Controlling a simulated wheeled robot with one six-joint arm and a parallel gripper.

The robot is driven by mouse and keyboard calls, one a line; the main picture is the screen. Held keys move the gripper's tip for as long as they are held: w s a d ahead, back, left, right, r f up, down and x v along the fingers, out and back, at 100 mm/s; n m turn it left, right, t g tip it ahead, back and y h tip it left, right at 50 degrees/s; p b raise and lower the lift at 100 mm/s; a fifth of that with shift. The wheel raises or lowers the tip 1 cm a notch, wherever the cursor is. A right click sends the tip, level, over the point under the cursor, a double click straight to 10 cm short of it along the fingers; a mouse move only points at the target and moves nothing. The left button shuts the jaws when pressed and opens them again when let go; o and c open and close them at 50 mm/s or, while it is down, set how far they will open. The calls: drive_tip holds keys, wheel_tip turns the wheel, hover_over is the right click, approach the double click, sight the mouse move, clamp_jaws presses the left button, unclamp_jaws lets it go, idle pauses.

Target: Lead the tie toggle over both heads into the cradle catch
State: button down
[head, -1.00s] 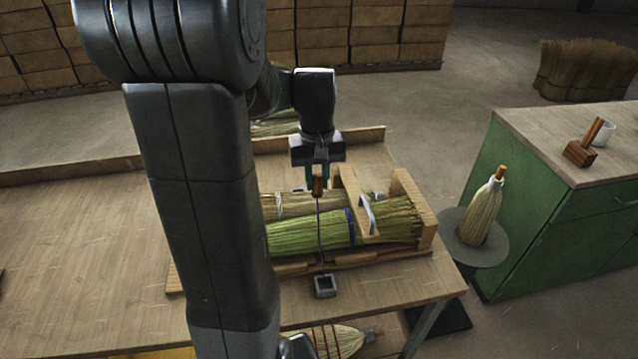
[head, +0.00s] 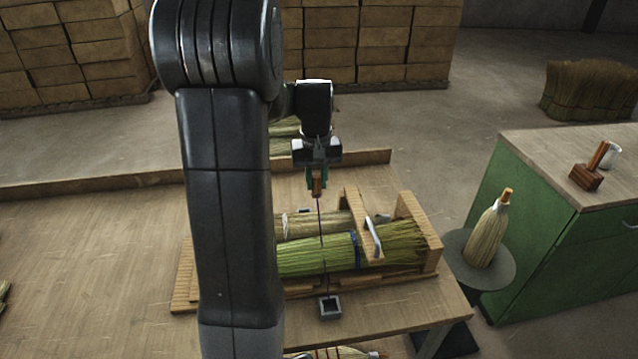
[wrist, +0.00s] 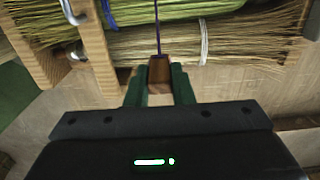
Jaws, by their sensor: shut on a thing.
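My gripper (head: 317,186) is shut on the brown wooden tie toggle (head: 317,184), above the far side of the cradle. The toggle also shows between the green fingers in the wrist view (wrist: 159,72). A thin purple tie (head: 321,222) runs from the toggle toward the near side, across the broom heads. The green head (head: 315,256) lies nearer and the tan head (head: 305,222) farther, side by side in the wooden cradle (head: 432,250). A grey square catch (head: 329,307) sits at the cradle's near side, under the line of the tie.
Bare workbench (head: 110,260) lies left. A green cabinet (head: 530,225) and a standing broom (head: 487,235) are at the right. My arm hides the cradle's left part.

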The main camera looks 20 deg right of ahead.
drive_tip(key=shift+w+d+p, duration=1)
drive_tip(key=shift+w+p, duration=1.4)
drive_tip(key=shift+w, duration=4.9)
drive_tip(key=shift+s+f+b, duration=0.1)
drive_tip(key=shift+f+b, duration=5.45)
drive_tip(key=shift+f, duration=5.15)
drive_tip(key=c, duration=1.2)
unclamp_jaws()
wheel_tip(320, 180, up, 14)
drive_tip(key=shift+f+b, duration=0.1)
drive_tip(key=shift+b, duration=0.5)
